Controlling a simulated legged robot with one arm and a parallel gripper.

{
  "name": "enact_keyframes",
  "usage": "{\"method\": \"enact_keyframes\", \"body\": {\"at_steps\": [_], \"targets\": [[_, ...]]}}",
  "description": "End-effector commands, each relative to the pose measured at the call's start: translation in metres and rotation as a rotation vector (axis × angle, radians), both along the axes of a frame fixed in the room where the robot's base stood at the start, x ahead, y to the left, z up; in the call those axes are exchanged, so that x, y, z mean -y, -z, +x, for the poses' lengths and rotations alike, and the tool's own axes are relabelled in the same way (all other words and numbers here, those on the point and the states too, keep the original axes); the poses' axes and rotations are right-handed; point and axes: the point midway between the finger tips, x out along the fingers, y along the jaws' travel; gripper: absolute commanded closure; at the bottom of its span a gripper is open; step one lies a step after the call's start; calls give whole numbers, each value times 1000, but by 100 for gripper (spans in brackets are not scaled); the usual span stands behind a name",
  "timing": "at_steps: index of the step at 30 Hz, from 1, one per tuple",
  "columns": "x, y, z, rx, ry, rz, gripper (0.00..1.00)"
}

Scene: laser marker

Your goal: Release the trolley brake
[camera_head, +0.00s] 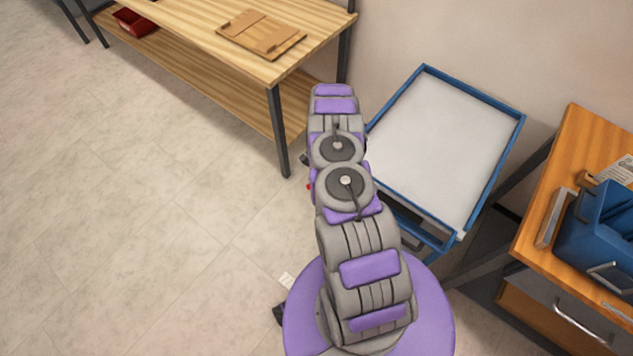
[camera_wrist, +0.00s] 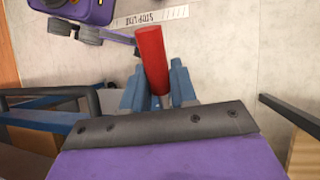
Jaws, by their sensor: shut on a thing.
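The trolley (camera_head: 475,91) has a blue frame and a pale flat top, and stands right of my arm in the head view. Its blue frame seems to show at the left of the wrist view (camera_wrist: 40,118). A red brake lever (camera_wrist: 152,55) stands between the blue-grey fingers of my gripper (camera_wrist: 161,88) in the wrist view. The gripper is shut on it, with the upper part of the lever sticking out past the fingers. In the head view my arm hides the gripper and nearly all of the lever; a small red bit (camera_head: 309,187) shows beside the arm.
A wooden workbench (camera_head: 300,62) with a cardboard piece (camera_head: 262,34) and a red bin (camera_head: 135,22) stands at the upper left. A wooden desk (camera_head: 545,225) with a blue machine (camera_head: 600,230) is at the right. A floor label (camera_wrist: 172,16) lies near the lever. The floor at left is clear.

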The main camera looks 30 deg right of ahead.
Motion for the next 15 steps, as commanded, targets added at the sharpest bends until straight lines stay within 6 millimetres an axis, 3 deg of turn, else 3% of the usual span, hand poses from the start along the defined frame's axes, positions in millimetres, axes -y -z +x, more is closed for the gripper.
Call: {"method": "enact_keyframes", "body": {"at_steps": [11,12,15], "targets": [[2,-1,3,9,3,-2,100],[2,-2,3,8,4,-2,70],[2,-1,2,6,3,-1,60]]}}
